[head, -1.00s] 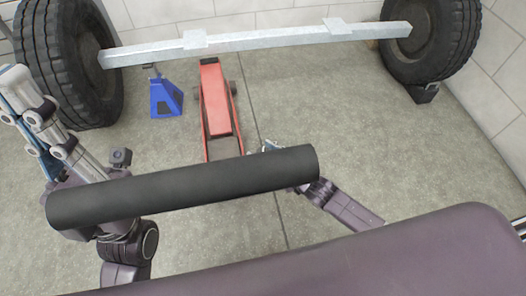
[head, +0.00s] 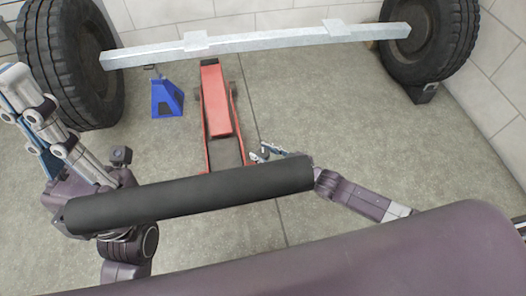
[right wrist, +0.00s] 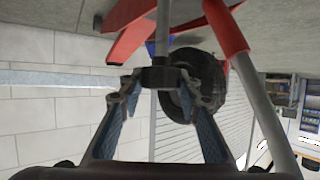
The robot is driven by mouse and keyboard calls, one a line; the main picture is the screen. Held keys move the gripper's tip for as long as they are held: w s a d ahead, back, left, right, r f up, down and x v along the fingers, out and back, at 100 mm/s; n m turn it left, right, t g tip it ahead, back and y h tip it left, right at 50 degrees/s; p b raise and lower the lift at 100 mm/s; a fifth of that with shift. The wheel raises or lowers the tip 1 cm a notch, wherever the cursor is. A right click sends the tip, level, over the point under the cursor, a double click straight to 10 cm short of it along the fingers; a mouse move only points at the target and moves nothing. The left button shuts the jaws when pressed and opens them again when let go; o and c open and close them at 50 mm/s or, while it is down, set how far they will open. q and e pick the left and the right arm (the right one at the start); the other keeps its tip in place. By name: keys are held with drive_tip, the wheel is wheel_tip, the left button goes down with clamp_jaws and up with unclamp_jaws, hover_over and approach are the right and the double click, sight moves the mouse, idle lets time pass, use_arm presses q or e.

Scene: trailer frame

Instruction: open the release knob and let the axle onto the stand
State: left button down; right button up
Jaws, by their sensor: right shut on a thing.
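The grey axle beam (head: 265,42) spans between two large tyres. The blue stand (head: 167,98) is under its left part; I cannot tell whether the stand's top touches it. The red jack (head: 219,105) is under the beam, right of the stand. My right gripper (head: 264,152) is low beside the jack's near end, partly hidden by a dark cylinder. In the right wrist view its fingers are shut on a small dark knob (right wrist: 160,77) on a thin rod. My left gripper (head: 35,110) is at the left edge, its tips unclear.
The thick dark cylinder (head: 190,196) lies across the near view, its left end by my left arm. The left tyre (head: 65,60) and right tyre (head: 430,38) stand near block walls. Concrete floor right of the jack is clear.

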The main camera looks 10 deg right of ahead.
drive_tip(key=o, duration=1.2)
drive_tip(key=shift+c, duration=0.2)
drive_tip(key=shift+s+d, duration=0.1)
drive_tip(key=shift+s, duration=0.05)
drive_tip(key=v, duration=1.1)
drive_tip(key=shift+s+r, duration=0.2)
drive_tip(key=shift+r, duration=0.05)
drive_tip(key=shift+d, duration=0.15)
